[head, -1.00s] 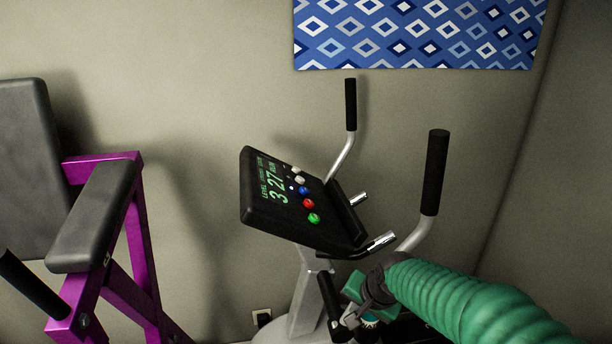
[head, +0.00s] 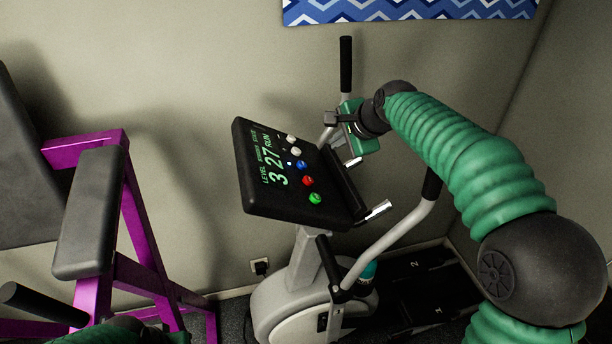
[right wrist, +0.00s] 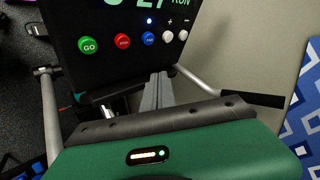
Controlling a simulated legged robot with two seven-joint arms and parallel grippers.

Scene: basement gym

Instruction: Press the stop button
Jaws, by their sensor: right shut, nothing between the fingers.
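The red button (head: 308,181), which I take for the stop button, sits on the black console (head: 252,178) of an exercise machine. It lies between the green button (head: 315,198) and the blue button (head: 301,165). In the right wrist view the red button (right wrist: 122,41) is left of my fingers, between the GO button (right wrist: 88,45) and the blue one (right wrist: 149,40). My right gripper (head: 328,118) is shut and empty, near the console's upper right edge and apart from the red button. The display reads 3, 27 and RUN. My left gripper is out of view.
Two white buttons (head: 292,145) sit above the blue one. A black-gripped handlebar (head: 346,65) rises behind the console, and another lever (head: 400,232) is at its right. A purple-framed bench (head: 130,215) stands at the left. Open space lies in front of the console.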

